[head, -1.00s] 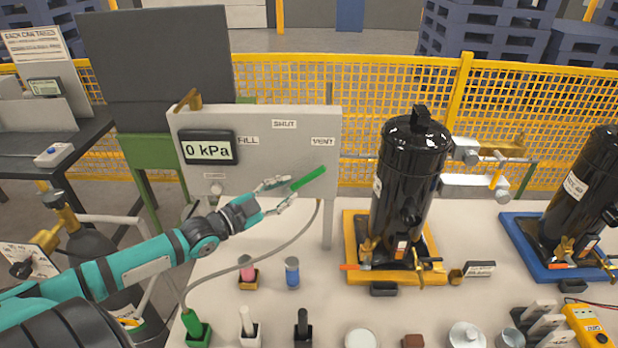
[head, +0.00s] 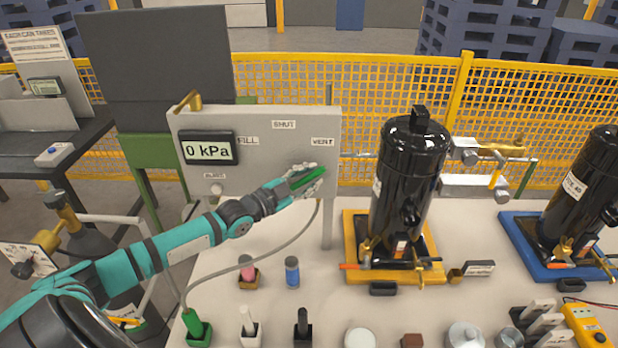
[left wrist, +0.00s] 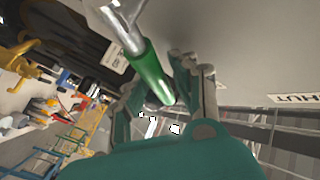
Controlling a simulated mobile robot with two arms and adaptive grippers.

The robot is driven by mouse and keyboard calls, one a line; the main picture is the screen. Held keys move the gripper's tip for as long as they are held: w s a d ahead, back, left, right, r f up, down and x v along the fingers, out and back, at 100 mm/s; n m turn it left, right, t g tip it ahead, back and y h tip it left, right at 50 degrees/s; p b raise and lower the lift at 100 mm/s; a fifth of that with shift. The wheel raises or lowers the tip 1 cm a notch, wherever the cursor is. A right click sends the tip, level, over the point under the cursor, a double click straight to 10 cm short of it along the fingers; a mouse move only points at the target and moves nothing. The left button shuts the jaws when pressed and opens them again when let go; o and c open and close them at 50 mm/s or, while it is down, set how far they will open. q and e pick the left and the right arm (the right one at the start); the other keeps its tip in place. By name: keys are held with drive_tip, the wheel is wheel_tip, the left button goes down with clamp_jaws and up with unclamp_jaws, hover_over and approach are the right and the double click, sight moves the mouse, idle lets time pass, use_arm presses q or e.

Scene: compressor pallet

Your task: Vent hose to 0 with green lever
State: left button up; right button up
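The grey panel (head: 262,125) stands on the table, with a display (head: 208,148) reading 0 kPa. The panel carries FILL, SHUT and VENT labels (head: 322,141). The green lever (head: 317,173) slants up to the right, its tip below the VENT label. My left gripper (head: 305,179) is at the lever, one finger on each side of it. In the left wrist view the green lever (left wrist: 151,76) lies between the fingers (left wrist: 160,100), with a gap on the left and the right finger close to it. The grey hose (head: 285,246) runs from the panel down to the table. My right gripper is out of view.
A black compressor (head: 408,185) stands on a yellow tray (head: 357,262) right of the panel. A second one stands on a blue tray (head: 522,243). Pink and blue small cylinders (head: 292,270) stand in front of the panel. Several small items line the front edge.

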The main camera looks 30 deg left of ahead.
use_arm(q)
clamp_jaws()
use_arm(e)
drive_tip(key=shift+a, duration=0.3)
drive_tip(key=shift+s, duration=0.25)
